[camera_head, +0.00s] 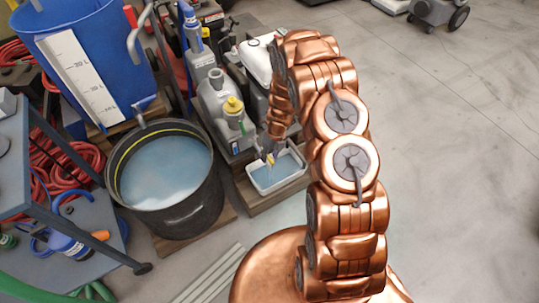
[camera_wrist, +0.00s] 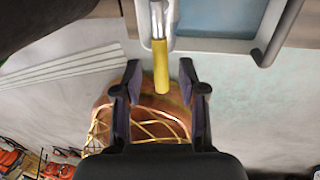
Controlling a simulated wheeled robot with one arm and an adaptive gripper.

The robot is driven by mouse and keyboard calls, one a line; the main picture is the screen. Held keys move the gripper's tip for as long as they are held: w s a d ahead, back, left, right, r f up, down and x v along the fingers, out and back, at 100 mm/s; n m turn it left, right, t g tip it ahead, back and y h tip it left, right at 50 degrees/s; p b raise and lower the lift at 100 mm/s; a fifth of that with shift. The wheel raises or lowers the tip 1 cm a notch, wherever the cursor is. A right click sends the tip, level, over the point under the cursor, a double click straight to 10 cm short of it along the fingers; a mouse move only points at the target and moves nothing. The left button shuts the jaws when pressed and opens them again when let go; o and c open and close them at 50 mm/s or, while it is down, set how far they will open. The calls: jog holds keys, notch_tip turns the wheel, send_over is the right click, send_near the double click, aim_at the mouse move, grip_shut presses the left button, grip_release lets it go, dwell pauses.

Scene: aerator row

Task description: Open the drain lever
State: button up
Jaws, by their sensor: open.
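The drain lever (camera_wrist: 161,66) is a yellow handle on a shiny metal stem in the wrist view. It points down in the picture, and its end lies between the fingertips of my gripper (camera_wrist: 159,78). The fingers are apart, one on each side of the lever, with visible gaps. In the head view a small yellow bit of the lever (camera_head: 271,159) shows above a white tray (camera_head: 262,188) of bluish water. My gripper is mostly hidden by my copper arm there. What the stem attaches to is unclear.
A black bucket (camera_head: 190,213) of cloudy water stands left of the tray. Behind are grey units, one with a yellow cap (camera_head: 233,104), and a blue barrel (camera_head: 100,45). A blue-grey cart (camera_head: 68,190) stands at left. Pale strips (camera_head: 212,277) lie on the floor.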

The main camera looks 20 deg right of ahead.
notch_tip(320, 180, up, 12)
jog(key=d, duration=0.2)
jog(key=shift+w+d+f, duration=0.15)
jog(key=shift+f, duration=0.05)
dwell(0.7)
